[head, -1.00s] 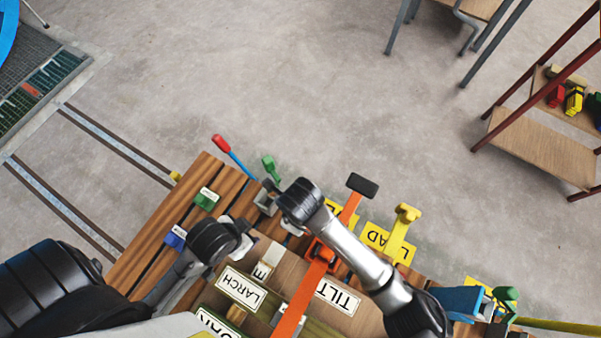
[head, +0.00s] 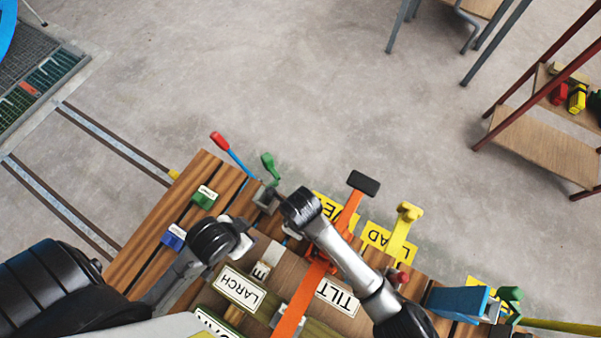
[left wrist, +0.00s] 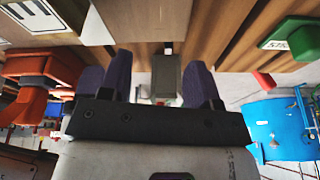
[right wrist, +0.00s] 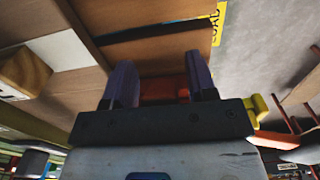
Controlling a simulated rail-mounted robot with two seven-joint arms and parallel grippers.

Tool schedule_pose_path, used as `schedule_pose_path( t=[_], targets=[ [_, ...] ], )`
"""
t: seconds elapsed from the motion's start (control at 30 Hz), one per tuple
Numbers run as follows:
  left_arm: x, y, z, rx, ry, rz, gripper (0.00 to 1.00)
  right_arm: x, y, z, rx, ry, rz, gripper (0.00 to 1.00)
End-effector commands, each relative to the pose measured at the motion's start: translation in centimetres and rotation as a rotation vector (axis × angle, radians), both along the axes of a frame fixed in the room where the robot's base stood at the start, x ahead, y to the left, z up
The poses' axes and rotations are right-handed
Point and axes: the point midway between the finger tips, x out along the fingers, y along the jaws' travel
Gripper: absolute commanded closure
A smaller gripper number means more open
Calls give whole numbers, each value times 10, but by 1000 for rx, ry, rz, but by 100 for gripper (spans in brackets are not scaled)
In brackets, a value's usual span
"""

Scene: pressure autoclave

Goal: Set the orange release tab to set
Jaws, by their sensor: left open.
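A long orange lever with a black end (head: 363,184) crosses the wooden bench beside the TILT label (head: 338,296). An orange bracket surrounds its middle, partly behind my right arm. I cannot tell which orange part is the release tab; no set marking is readable. In the right wrist view an orange piece (right wrist: 164,90) lies between the fingers of my right gripper (right wrist: 158,60); contact is unclear. My left gripper (left wrist: 160,60) is open, its fingers either side of a small grey block (left wrist: 166,76). An orange part (left wrist: 40,68) stands to its left. Both gripper tips are hidden in the head view.
Near the bench's far edge are a red-tipped blue lever (head: 230,152), a green lever (head: 269,166) and a yellow lever (head: 402,230). Green (head: 204,197) and blue (head: 173,237) tabs sit at left. A blue block (head: 458,301) stands at right.

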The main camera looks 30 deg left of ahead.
Motion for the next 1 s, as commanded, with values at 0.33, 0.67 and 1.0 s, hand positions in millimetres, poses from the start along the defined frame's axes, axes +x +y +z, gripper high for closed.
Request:
schedule_pose_path(
  t=[0.33,0.67,1.0],
  targets=[
    [0,-3,0,-9,0,6,43,0,0,0,0,0,0,82],
    [0,-4,0,-14,0,9,43,1,-5,2,93,1,1,92],
    [0,-1,-12,-5,1,4,43,1,-11,8,352,18,0,92]
  ],
)
